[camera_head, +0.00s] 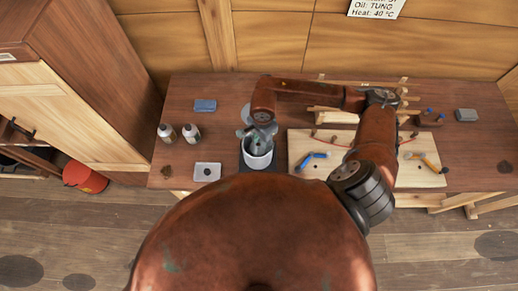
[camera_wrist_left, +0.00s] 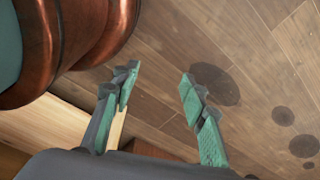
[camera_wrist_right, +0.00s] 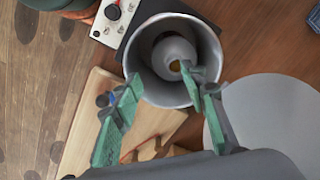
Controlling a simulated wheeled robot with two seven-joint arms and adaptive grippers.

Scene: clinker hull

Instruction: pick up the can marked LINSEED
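Two small pale cans, a left one (camera_head: 166,132) and a right one (camera_head: 190,133), stand upright at the left of the bench; their labels are too small to read. My right gripper (camera_head: 256,141) is over a grey pot (camera_head: 257,161), away from the cans. In the right wrist view its fingers (camera_wrist_right: 160,80) are apart, in front of the pot (camera_wrist_right: 148,72). A round pale thing with a yellowish centre (camera_wrist_right: 174,60) is inside the pot; I cannot tell what it is. My left gripper (camera_wrist_left: 157,80) is open and empty above the floor, outside the head view.
A grey tray (camera_head: 207,171) lies between cans and pot, a blue block (camera_head: 205,105) behind. A wooden board (camera_head: 300,145) with tools lies right of the pot. A wooden cabinet (camera_head: 105,55) stands at left. A wall sign (camera_head: 376,8) reads "Oil: TUNG".

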